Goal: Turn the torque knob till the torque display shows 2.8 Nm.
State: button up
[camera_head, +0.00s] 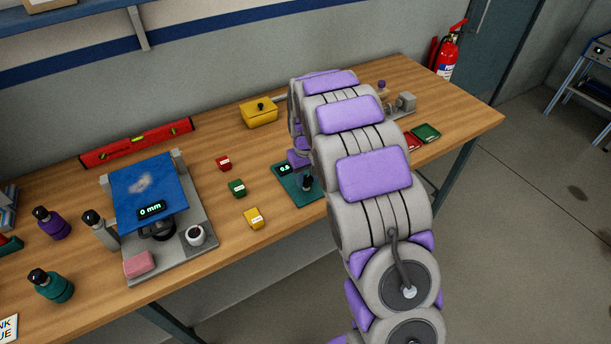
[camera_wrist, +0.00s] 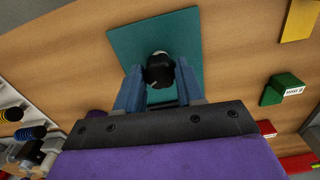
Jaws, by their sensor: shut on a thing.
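The teal torque unit (camera_head: 292,195) lies on the wooden table, partly hidden behind my arm. Its small torque display (camera_head: 285,168) is lit and seems to read 0.5, though the digits are tiny. A dark torque knob (camera_head: 307,184) stands on the unit. In the wrist view, the black knob (camera_wrist: 159,70) sits between the blue fingers of my gripper (camera_wrist: 160,82), over the teal plate (camera_wrist: 130,42). The gripper is shut on the knob from both sides. The display face does not show in the wrist view.
Small red (camera_head: 224,163), green (camera_head: 237,188) and yellow (camera_head: 253,218) blocks stand left of the unit. Further left is a grey fixture (camera_head: 205,235) with a blue pad (camera_head: 150,190) and a 0 mm display. A yellow box (camera_head: 259,114) stands behind.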

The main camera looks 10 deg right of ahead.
jog(key=shift+r+m+p, duration=0.1)
jog(key=shift+m+p, duration=0.3)
jog(key=shift+p, duration=0.1)
jog(key=shift+r+m+p, duration=0.1)
jog(key=shift+m+p, duration=0.5)
jog(key=shift+p, duration=0.05)
jog(key=m+p, duration=0.2)
jog(key=shift+w+m, duration=0.1)
jog(key=shift+m, duration=0.2)
jog(key=m+p, duration=0.4)
jog(key=m, duration=0.2)
jog(key=m+p, duration=0.2)
jog(key=m, duration=0.3)
jog(key=shift+w+m, duration=0.1)
jog(key=shift+m, duration=0.3)
jog(key=m, duration=0.5)
jog(key=shift+p, duration=0.35)
jog(key=shift+m, duration=0.3)
